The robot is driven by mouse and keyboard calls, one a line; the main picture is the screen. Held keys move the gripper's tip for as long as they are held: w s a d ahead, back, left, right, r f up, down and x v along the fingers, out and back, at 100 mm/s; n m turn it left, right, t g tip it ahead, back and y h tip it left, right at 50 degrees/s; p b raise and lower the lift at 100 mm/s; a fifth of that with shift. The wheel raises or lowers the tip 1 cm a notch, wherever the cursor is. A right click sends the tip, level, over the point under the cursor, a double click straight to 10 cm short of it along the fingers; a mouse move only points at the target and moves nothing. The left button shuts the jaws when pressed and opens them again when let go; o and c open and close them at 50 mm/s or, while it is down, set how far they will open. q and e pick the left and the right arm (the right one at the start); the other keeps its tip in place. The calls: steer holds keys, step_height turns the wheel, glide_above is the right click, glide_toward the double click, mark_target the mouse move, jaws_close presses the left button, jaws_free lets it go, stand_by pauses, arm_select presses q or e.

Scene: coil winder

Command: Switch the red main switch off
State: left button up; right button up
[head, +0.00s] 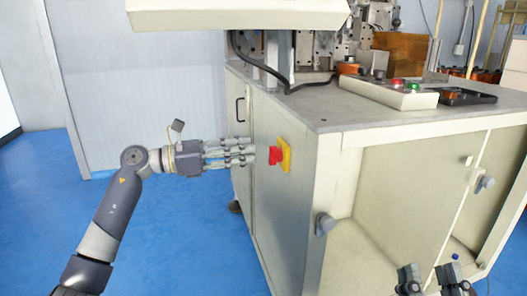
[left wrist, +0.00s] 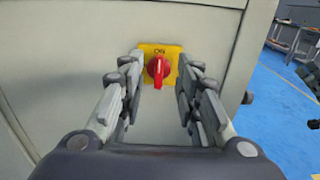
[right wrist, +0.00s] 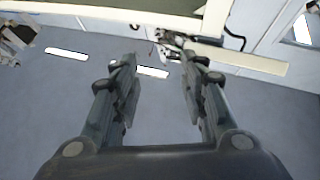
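The red main switch (head: 274,155) sits on a yellow plate (head: 285,154) on the side of the coil winder cabinet. In the left wrist view the red switch (left wrist: 158,69) is centred between the fingers, its handle pointing down, with lettering that looks like "ON" above it. My left gripper (head: 252,153) is open, its fingertips just short of the switch and pointing at it; it also shows in the left wrist view (left wrist: 161,77). My right gripper (head: 430,278) is open and empty at the bottom right of the head view; its fingers also show in the right wrist view (right wrist: 165,65).
The cabinet's side panel (head: 285,220) is flat around the switch, with a black handle (head: 240,110) behind and a knob (head: 325,224) near the front corner. A control box (head: 390,92) with buttons stands on top. Blue floor (head: 190,240) is clear at left.

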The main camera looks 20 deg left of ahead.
mark_target(275, 156)
arm_select(q)
steer(key=shift+x, duration=2.75)
arm_select(e)
steer(key=shift+s+d+r+t+y, duration=0.1)
steer(key=shift+s+r+t+y, duration=0.4)
steer(key=shift+s+r+t, duration=0.55)
steer(key=shift+r, duration=0.1)
arm_select(q)
jaws_close()
arm_select(e)
steer(key=shift+h, duration=0.3)
